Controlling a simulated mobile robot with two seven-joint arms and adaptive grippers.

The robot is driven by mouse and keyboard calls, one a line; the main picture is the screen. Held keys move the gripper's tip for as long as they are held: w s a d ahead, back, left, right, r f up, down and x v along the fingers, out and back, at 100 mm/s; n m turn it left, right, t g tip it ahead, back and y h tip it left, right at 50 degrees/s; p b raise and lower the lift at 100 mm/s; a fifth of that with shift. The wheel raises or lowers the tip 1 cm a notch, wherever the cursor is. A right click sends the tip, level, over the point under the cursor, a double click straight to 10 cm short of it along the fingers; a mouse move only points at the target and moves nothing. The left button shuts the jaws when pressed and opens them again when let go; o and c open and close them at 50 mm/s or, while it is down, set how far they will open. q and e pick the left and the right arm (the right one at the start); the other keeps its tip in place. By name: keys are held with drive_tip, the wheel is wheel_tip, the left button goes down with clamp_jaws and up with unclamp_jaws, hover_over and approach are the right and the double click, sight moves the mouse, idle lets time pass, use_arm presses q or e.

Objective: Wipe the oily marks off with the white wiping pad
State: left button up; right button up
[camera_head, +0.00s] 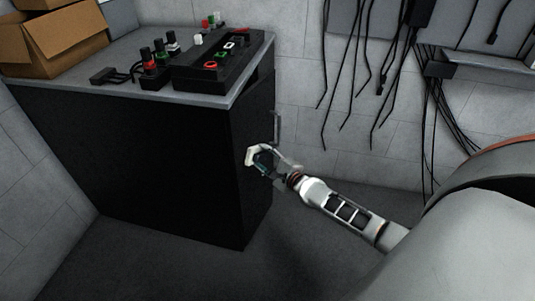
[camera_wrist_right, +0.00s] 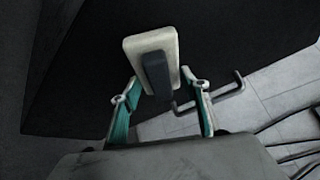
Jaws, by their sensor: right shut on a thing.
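The white wiping pad (camera_wrist_right: 141,45) has a dark grip block (camera_wrist_right: 157,74) on its back. My right gripper (camera_wrist_right: 161,95) is shut on this block, its fingers on either side in the right wrist view. In the head view the pad (camera_head: 254,154) is held by my right gripper (camera_head: 264,163) at the dark cabinet (camera_head: 140,150), near its right edge. I cannot tell whether the pad touches the cabinet face. I cannot make out any oily marks; the pad and gripper may cover part of the surface. My left gripper is not in view.
A handle (camera_wrist_right: 218,94) sticks out from the cabinet, right of the pad. A control box (camera_head: 218,68), knobs and cardboard boxes (camera_head: 62,42) stand on the cabinet top. Black cables (camera_head: 388,75) hang on the wall at right. The floor in front is clear.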

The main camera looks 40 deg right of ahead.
drive_tip(key=shift+s+a, duration=0.15)
drive_tip(key=shift+a, duration=0.05)
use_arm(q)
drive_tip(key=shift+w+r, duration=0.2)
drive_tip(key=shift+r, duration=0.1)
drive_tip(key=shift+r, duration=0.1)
use_arm(e)
drive_tip(key=shift+s, duration=0.1)
drive_tip(key=shift+s+d+f, duration=0.1)
drive_tip(key=shift+s+d, duration=0.2)
drive_tip(key=shift+s, duration=0.25)
drive_tip(key=shift+s+d, duration=0.25)
drive_tip(key=shift+s, duration=0.25)
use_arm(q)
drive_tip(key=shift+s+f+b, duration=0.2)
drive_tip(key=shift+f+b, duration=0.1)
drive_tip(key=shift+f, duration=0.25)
use_arm(e)
drive_tip(key=s, duration=0.1)
drive_tip(key=s+d, duration=0.1)
drive_tip(key=s, duration=0.1)
drive_tip(key=shift+d, duration=0.2)
drive_tip(key=shift+s, duration=0.15)
